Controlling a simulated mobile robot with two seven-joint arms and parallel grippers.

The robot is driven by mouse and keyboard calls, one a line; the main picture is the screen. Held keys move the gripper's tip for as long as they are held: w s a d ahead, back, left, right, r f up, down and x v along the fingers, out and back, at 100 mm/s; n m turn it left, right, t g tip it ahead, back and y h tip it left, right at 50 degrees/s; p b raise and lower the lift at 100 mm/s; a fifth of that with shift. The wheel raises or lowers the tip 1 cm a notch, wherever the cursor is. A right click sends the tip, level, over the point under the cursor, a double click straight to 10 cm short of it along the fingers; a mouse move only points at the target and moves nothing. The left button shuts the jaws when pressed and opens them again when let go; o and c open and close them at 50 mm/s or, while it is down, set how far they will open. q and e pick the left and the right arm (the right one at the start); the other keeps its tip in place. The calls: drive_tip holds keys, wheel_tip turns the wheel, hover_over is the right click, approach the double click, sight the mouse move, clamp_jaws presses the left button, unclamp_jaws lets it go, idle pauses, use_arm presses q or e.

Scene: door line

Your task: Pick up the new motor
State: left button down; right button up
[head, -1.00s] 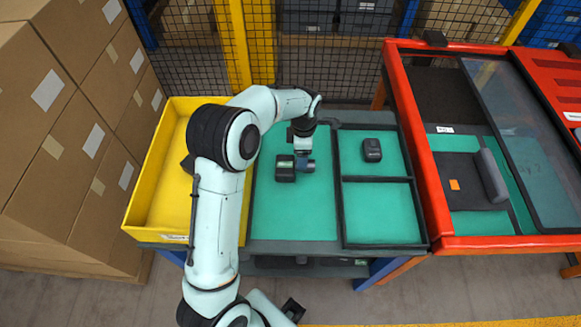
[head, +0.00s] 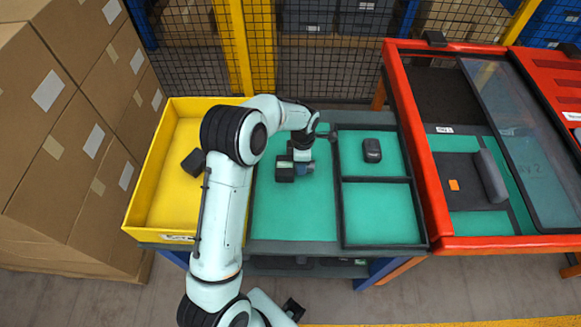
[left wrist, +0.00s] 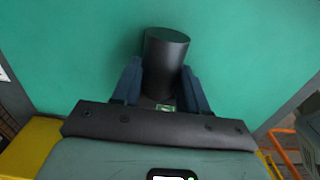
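A dark motor with a green stripe (head: 285,172) sits in the large left compartment of the teal-lined tray (head: 295,220). My left gripper (head: 312,172) is down beside it, its blue fingers low over the tray. In the left wrist view, a dark cylinder (left wrist: 165,55) stands between the two blue fingers of my left gripper (left wrist: 161,75). The fingers are on either side of it and very close; I cannot tell whether they touch it. Another dark unit (head: 372,150) sits in the upper right compartment. My right gripper cannot be made out.
A yellow bin (head: 150,185) with a dark part (head: 194,161) inside adjoins the tray on the left. A red-framed case (head: 420,170) stands on the right. Stacked cartons (head: 70,130) fill the left side. A mesh fence (head: 330,65) runs behind. The lower right compartment (head: 380,212) is empty.

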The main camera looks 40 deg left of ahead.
use_arm(q)
wheel_tip(320, 180, up, 23)
drive_tip(key=p, duration=0.3)
use_arm(e)
drive_tip(key=w+r, duration=0.3)
drive_tip(key=r, duration=0.1)
drive_tip(key=shift+w+r, duration=0.2)
drive_tip(key=shift+w, duration=0.2)
drive_tip(key=shift+s, duration=0.15)
